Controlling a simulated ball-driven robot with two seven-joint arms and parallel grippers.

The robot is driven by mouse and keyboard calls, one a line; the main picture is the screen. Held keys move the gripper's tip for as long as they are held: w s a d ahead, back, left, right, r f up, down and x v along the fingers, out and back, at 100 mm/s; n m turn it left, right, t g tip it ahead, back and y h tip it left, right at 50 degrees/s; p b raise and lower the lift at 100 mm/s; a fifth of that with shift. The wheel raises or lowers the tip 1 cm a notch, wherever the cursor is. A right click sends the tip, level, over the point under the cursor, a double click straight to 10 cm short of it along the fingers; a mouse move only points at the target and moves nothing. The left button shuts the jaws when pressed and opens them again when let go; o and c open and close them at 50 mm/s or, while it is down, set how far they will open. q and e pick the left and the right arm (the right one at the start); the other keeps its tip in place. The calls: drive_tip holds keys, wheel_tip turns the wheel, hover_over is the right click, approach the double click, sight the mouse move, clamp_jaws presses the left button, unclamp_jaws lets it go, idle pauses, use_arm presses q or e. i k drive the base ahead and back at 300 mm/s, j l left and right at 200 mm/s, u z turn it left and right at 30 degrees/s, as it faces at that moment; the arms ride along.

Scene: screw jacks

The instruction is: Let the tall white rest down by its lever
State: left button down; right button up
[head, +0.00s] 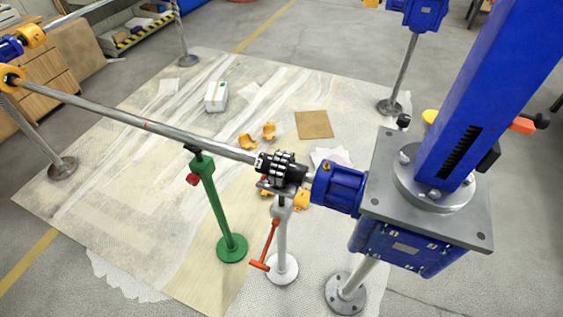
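The tall white rest (281,237) stands upright on a round white foot, right of the middle. Its orange-red lever (269,246) hangs down along its left side, with a crossbar at the lower end. The top of the rest is right under the dark coupling (281,169) at the end of the long steel shaft (145,124). I cannot tell whether it touches, as the coupling partly hides the top. Neither of my grippers shows in the head view.
A green rest (212,207) stands left of the white one, under the shaft. A blue gearbox with a grey plate (470,215) and a blue column (490,90) fill the right. A white box (216,97), brown sheet (314,124) and yellow pieces (248,142) lie on the floor sheet.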

sight(276, 222)
drive_tip(key=j, duration=0.6)
drive_tip(key=j+z, duration=0.3)
drive_tip(key=j, duration=0.25)
drive_tip(key=j+z, duration=0.3)
drive_tip(key=j, duration=0.2)
drive_tip(key=k+j+z, duration=0.15)
drive_tip(key=j+z, duration=0.15)
drive_tip(key=j, duration=0.2)
drive_tip(key=z, duration=0.25)
